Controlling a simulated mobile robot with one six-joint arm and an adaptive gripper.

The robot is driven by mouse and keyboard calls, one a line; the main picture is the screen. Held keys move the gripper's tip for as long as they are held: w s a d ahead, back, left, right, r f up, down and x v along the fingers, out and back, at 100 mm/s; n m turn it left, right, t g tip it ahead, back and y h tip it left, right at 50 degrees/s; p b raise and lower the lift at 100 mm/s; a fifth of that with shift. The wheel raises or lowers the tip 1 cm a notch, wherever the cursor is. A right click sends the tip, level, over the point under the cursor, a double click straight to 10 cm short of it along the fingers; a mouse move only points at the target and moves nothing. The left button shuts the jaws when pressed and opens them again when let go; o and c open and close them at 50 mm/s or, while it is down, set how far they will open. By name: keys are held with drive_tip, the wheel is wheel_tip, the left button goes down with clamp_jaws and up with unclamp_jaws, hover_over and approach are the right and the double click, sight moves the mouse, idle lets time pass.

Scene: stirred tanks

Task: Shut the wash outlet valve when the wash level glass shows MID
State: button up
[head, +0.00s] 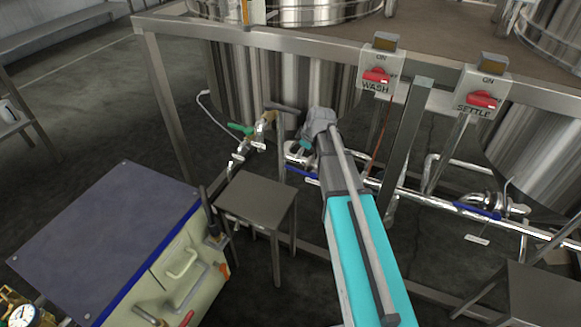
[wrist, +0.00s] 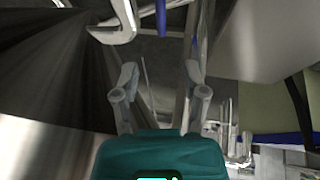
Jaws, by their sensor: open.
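The wash tank (head: 222,75) is the large steel vessel behind the WASH switch box (head: 377,75). Low by it, a blue lever (head: 302,174) sits on bright pipework; my arm partly hides this area. A blue piece also shows at the top of the wrist view (wrist: 161,17), beside a pale curved pipe. I cannot tell its angle or whether the valve is open. I cannot make out a level glass or its reading. My gripper (wrist: 162,72) is open, its fingers spread and empty, apart from the blue piece. In the head view it is mostly hidden near the pipework.
A green-handled valve (head: 240,129) projects left of my arm. A small grey stool (head: 256,196) and a cabinet (head: 110,240) stand in front. A steel frame leg (head: 400,140) is to the right. The SETTLE switch box (head: 482,93) and another blue lever (head: 478,211) are further right.

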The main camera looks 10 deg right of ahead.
sight(291, 167)
drive_tip(key=shift+f, duration=0.1)
drive_tip(key=b+x, duration=1.2)
drive_tip(key=x, duration=0.1)
drive_tip(key=shift+w+f, duration=0.15)
drive_tip(key=shift+f, duration=0.1)
idle(0.6)
drive_tip(key=shift+a, duration=0.1)
drive_tip(key=shift+c, duration=0.2)
clamp_jaws()
